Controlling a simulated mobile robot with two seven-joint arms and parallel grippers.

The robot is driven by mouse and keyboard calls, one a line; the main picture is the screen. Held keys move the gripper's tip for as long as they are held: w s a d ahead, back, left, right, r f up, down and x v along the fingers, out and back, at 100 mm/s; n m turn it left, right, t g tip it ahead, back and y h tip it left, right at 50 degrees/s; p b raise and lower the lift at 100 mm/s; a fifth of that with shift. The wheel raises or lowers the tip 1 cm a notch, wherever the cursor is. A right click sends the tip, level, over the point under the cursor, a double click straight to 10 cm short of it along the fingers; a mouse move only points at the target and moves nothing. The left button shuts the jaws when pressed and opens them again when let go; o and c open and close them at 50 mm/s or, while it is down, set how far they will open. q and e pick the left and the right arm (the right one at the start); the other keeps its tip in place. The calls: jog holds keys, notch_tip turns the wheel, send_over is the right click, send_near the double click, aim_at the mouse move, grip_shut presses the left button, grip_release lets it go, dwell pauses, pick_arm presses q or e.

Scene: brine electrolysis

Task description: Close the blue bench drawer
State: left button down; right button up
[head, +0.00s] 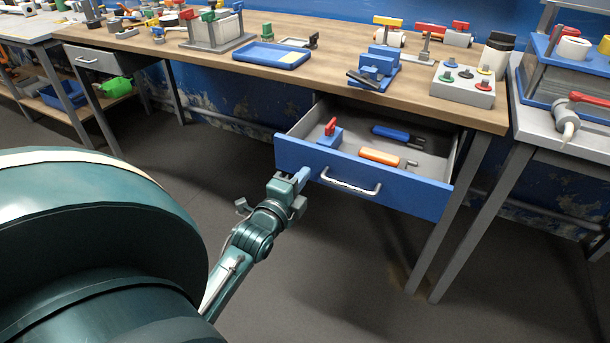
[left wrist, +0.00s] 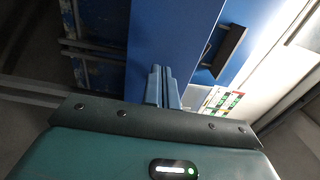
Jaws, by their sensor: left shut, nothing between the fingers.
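The blue bench drawer (head: 412,194) is open, pulled out from under the wooden-topped bench. Its blue front has a pale bar handle (head: 350,187). Inside lie an orange-handled tool (head: 380,157), a blue-handled tool (head: 392,133) and a small blue clamp with a red lever (head: 330,137). My left gripper (head: 302,176) is shut and empty at the left part of the drawer front, left of the handle. In the left wrist view its closed fingers (left wrist: 163,72) point at a blue panel (left wrist: 165,25); whether they touch it is unclear. My right gripper is not in view.
The bench top (head: 330,80) carries a blue tray (head: 271,55), a blue vise (head: 377,66) and a grey button box (head: 463,84). A grey bench leg (head: 435,235) stands right of the drawer. A grey side table (head: 540,122) is further right. The floor below the drawer is clear.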

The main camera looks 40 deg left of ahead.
pick_arm(q)
jog(key=shift+x, duration=0.8)
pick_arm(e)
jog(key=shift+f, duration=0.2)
pick_arm(q)
jog(key=shift+w, duration=0.15)
